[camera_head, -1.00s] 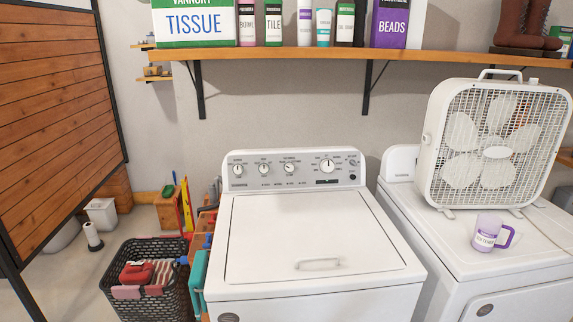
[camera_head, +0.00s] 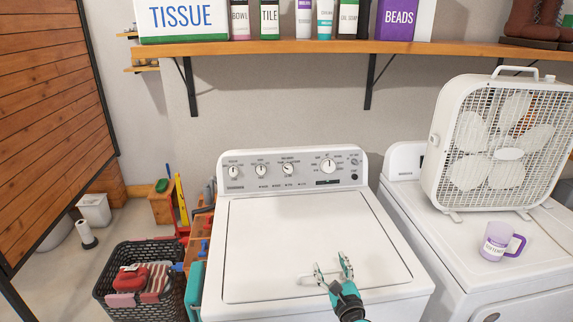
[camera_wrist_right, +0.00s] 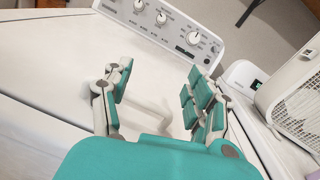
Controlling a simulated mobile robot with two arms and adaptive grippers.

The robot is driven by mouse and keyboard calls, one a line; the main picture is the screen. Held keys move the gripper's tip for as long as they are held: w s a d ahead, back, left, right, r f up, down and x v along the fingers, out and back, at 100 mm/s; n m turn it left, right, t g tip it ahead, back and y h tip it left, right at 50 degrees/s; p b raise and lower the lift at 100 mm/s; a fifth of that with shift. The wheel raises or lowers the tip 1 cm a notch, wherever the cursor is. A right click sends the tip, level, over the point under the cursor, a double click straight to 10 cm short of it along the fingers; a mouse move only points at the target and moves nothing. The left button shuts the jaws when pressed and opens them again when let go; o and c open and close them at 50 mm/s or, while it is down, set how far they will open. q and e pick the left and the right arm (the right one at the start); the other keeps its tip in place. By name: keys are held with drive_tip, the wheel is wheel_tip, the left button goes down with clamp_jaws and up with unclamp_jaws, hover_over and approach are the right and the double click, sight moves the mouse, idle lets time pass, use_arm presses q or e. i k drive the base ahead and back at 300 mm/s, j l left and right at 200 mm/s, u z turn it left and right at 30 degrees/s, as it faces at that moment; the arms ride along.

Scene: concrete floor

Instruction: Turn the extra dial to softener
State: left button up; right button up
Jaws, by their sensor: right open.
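The white washing machine (camera_head: 300,235) stands in the middle with its lid shut. Its grey control panel (camera_head: 291,169) carries a row of white dials; three small ones are on the left (camera_head: 234,171), (camera_head: 261,170), (camera_head: 288,169), and a larger dial (camera_head: 329,166) is on the right. The labels are too small to read, so I cannot tell which dial is the extra one. My right gripper (camera_head: 333,272) is open and empty over the front of the lid, apart from the panel. In the right wrist view its teal-padded fingers (camera_wrist_right: 152,92) are spread below the dials.
A second white machine with a box fan (camera_head: 500,145) and a purple-handled mug (camera_head: 497,242) stands at the right. A dark basket (camera_head: 140,290) and tools are at the left. A wooden shelf (camera_head: 340,46) with boxes and bottles runs above. The lid is otherwise clear.

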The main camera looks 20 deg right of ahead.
sight(288, 167)
drive_tip(key=i+l, duration=0.15)
drive_tip(key=i, duration=0.4)
drive_tip(key=i+l, duration=0.15)
drive_tip(key=i, duration=0.4)
